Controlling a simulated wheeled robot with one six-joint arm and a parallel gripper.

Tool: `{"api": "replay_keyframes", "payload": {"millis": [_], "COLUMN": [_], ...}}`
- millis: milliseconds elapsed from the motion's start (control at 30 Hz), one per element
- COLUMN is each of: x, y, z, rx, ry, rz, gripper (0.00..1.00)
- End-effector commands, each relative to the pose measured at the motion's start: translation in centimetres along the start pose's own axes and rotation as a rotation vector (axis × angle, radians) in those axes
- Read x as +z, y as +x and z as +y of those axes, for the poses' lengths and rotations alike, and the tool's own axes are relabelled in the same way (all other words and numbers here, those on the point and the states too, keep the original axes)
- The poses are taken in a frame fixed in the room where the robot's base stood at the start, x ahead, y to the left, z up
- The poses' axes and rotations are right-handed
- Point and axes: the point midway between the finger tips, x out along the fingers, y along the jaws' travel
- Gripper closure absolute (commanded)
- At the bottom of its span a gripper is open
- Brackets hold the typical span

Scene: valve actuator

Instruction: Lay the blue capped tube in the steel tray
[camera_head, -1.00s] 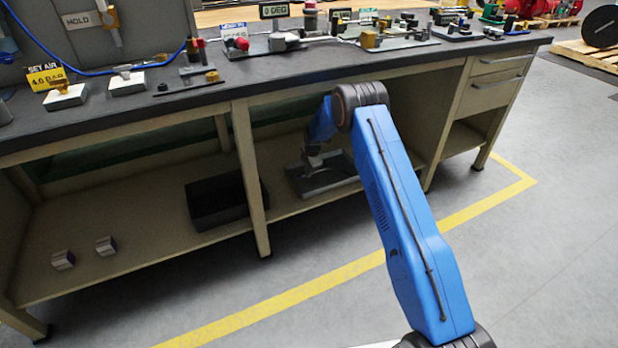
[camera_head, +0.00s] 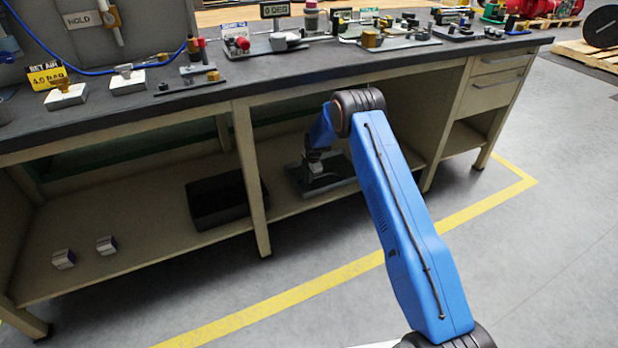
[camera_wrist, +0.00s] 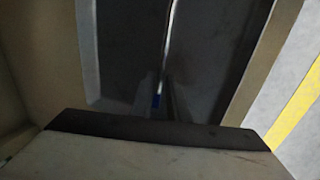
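The steel tray (camera_head: 345,187) lies on the lower shelf under the bench, right of the middle leg. It fills much of the wrist view, where its left rim (camera_wrist: 90,50) shows. My gripper (camera_head: 318,174) is low over the tray, pointing down. In the wrist view, a small blue piece (camera_wrist: 156,101), which looks like the tube's cap, shows near my dark fingers (camera_wrist: 166,98). A thin pale strip runs up from it; I cannot tell whether it is the tube. The dim view hides whether the fingers are closed on the tube or whether it touches the tray.
A black bin (camera_head: 217,199) stands on the shelf left of the middle leg (camera_head: 250,180). Two small boxes (camera_head: 106,246) sit farther left. The bench top (camera_head: 130,112) overhangs the shelf and carries several fixtures. The front shelf edge borders open floor.

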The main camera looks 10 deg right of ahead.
Motion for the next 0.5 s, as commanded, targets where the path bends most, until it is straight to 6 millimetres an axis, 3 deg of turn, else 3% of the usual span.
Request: {"api": "replay_keyframes", "payload": {"millis": [167,500], "x": [0.0,0.0], "y": [-1.4,-7.6], "z": [0.1,0.1], "rx": [0.001,0.001], "ry": [0.000,0.000], "rz": [0.000,0.000], "gripper": [0.84,0.84]}}
